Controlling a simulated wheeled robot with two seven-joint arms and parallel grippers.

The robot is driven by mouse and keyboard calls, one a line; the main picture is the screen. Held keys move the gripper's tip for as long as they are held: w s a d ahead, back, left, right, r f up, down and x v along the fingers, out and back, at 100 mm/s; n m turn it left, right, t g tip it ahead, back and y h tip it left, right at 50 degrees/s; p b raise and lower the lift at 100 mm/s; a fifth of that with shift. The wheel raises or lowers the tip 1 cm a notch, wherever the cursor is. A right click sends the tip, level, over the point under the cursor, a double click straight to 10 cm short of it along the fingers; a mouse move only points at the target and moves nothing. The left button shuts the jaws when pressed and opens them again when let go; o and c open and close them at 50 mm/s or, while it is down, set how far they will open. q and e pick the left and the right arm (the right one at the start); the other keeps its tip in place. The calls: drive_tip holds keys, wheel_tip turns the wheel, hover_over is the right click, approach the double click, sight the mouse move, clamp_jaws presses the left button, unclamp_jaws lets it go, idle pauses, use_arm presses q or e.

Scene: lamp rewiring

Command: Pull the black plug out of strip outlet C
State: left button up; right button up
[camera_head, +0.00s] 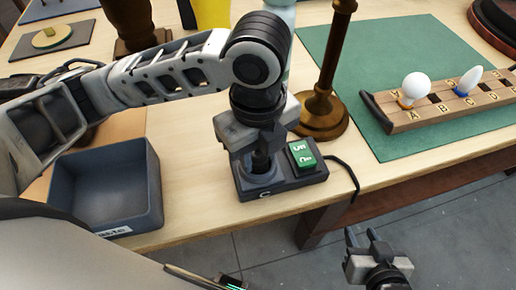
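The dark power strip (284,184) lies near the table's front edge, with a letter C on its front side. A black plug (261,162) stands upright at the outlet by that letter, partly hidden by my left gripper. My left gripper (259,153) points down over the strip with its fingers around or right beside the plug; whether they press on it cannot be made out. My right gripper (362,240) is open and empty, past the table's front edge, low and to the right of the strip.
A green rocker switch (302,153) sits beside the plug. A brown lamp base (320,118) stands close behind the strip. A blue-grey bin (150,205) is at left. A wooden bulb rack (445,110) lies on a green mat (375,62) at right. A black cord leaves the strip rightward.

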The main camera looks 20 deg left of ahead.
sight(258, 152)
use_arm(q)
drive_tip(key=shift+r, duration=0.1)
drive_tip(key=shift+r+p, duration=0.95)
drive_tip(key=shift+p, duration=0.45)
wheel_tip(258, 152, up, 3)
drive_tip(key=p, duration=0.3)
drive_tip(key=shift+f, duration=0.25)
